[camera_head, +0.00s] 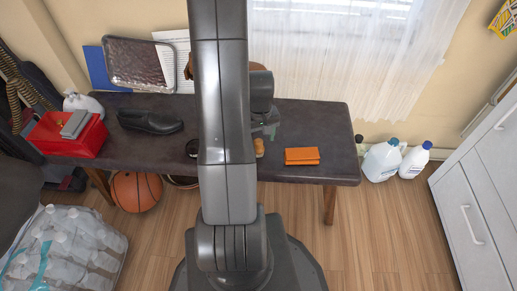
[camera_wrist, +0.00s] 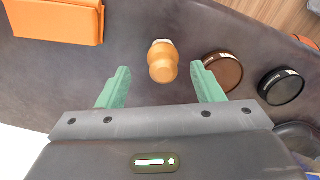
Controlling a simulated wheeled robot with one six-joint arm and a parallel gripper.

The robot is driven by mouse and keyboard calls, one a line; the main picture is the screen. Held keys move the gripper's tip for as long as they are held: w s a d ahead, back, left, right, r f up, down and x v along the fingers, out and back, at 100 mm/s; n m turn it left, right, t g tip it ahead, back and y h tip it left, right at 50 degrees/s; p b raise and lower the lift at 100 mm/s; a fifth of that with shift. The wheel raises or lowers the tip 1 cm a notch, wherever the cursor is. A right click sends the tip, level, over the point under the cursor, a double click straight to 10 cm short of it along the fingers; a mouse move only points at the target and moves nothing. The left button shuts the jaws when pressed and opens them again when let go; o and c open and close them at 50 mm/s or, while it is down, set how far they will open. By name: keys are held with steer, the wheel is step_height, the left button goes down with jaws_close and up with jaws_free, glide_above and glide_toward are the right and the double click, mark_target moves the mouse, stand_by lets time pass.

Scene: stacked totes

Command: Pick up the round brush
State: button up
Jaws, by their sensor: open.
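The round brush (camera_wrist: 163,64) is a small light-wood piece with a rounded knob and a pale end. It rests on the dark bench (camera_head: 295,115), and in the head view it shows partly (camera_head: 259,147) beside my arm. My gripper (camera_wrist: 160,70) is open, with its two green fingers apart. In the wrist view the brush appears in the gap between the fingertips, touching neither. How far the fingers are above it is hard to tell. In the head view my gripper (camera_head: 270,127) is over the bench, largely hidden by the arm.
An orange box-like item (camera_head: 302,156) lies right of the brush in the head view. A brown round tin (camera_wrist: 222,70) and a black round tin (camera_wrist: 281,86) are on the brush's other side. A black shoe (camera_head: 150,121) and red toolbox (camera_head: 67,134) sit farther left.

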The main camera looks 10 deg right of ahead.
mark_target(259, 140)
steer(key=f, duration=0.1)
steer(key=f+b, duration=0.1)
steer(key=f, duration=0.1)
steer(key=f+b, duration=0.1)
steer(key=f, duration=0.1)
steer(key=shift+w+a, duration=0.2)
steer(key=shift+w, duration=0.05)
steer(key=c, duration=1.1)
step_height(259, 140, up, 10)
steer(key=p, duration=0.3)
